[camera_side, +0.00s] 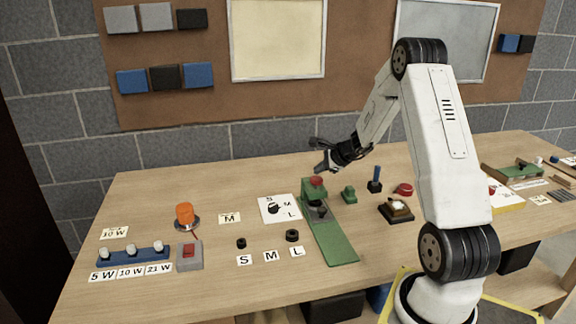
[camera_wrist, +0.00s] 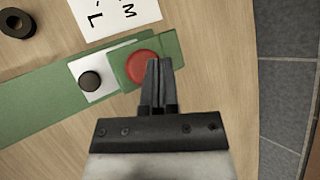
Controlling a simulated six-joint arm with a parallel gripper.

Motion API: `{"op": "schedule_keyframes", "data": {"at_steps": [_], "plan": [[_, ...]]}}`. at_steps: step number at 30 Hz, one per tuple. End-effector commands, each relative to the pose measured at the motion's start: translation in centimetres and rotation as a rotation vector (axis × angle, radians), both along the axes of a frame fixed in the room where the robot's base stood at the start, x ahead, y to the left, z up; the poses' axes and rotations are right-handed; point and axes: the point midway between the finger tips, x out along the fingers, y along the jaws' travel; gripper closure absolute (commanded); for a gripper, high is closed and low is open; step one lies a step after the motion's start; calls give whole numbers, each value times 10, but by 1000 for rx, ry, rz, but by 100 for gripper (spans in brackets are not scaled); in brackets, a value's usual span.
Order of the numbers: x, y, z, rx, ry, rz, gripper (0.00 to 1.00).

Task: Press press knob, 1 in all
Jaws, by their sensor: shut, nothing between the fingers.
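The press (camera_side: 308,195) is a green device on a long green base plate (camera_side: 331,240) on the wooden table. Its press knob is a round red cap on top (camera_side: 317,181), and it also shows in the wrist view (camera_wrist: 142,67). My gripper (camera_side: 322,168) is shut and empty, pointing down just above the knob in the side view. In the wrist view its fingertips (camera_wrist: 157,64) overlap the right part of the knob. I cannot tell whether they touch it. A dark round piece (camera_wrist: 89,81) on a white patch sits beside the knob on the green plate.
A white dial card (camera_side: 279,209) lies left of the press, with black rings (camera_side: 292,235) in front. An orange lamp (camera_side: 185,215) and a red switch box (camera_side: 189,256) stand further left. A small green block (camera_side: 349,194) and a red button (camera_side: 404,189) stand right of the press.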

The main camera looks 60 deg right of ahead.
Motion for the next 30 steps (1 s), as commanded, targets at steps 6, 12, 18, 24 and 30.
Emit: {"op": "schedule_keyframes", "data": {"at_steps": [6,12,18,24,30], "plan": [[0,0,0,0,0,0,100],[0,0,-1,0,0,0,100],[0,0,-5,0,1,1,100],[0,0,-9,1,0,-1,100],[0,0,-9,0,0,0,100]]}}
